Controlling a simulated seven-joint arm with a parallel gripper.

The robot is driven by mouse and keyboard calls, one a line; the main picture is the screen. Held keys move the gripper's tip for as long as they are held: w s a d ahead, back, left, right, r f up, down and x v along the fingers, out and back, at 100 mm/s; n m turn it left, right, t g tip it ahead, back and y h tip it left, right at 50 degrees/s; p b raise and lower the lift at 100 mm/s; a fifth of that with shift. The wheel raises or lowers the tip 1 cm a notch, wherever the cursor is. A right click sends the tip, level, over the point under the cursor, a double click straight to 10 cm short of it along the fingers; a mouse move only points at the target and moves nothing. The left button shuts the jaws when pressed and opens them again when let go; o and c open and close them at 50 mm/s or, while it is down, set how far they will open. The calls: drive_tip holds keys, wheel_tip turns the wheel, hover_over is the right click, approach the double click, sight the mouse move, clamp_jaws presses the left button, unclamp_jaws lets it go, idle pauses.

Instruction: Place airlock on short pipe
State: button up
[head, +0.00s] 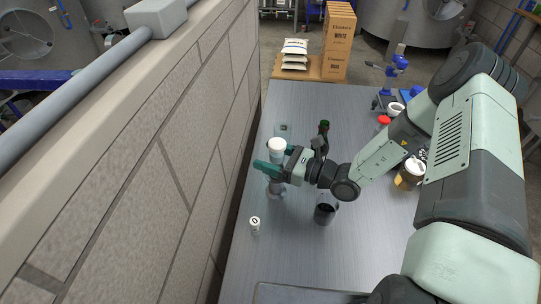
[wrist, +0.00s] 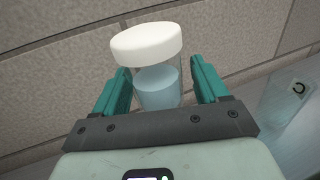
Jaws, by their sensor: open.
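A clear cylinder with a wide white cap (head: 277,145), which I take for the airlock, stands upright at the left side of the table. In the wrist view the airlock (wrist: 158,85) holds pale blue liquid and sits between the two teal fingers. My gripper (head: 276,170) is open around it, with a visible gap at the right finger. Its lower part is partly hidden by my gripper. A small white upright piece (head: 255,224) with a dark ring mark stands nearer the front; I cannot tell whether it is the short pipe.
A brick wall (head: 180,130) rises close along the table's left edge. A dark bottle (head: 323,128) stands just behind my wrist and a beaker of dark liquid (head: 325,211) in front of it. An amber jar (head: 407,178) is at right. The front middle of the table is clear.

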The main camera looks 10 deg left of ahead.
drive_tip(key=shift+r, duration=0.1)
drive_tip(key=shift+s+d, duration=0.1)
drive_tip(key=shift+d, duration=0.25)
drive_tip(key=v, duration=1.1)
drive_tip(key=shift+d, duration=0.15)
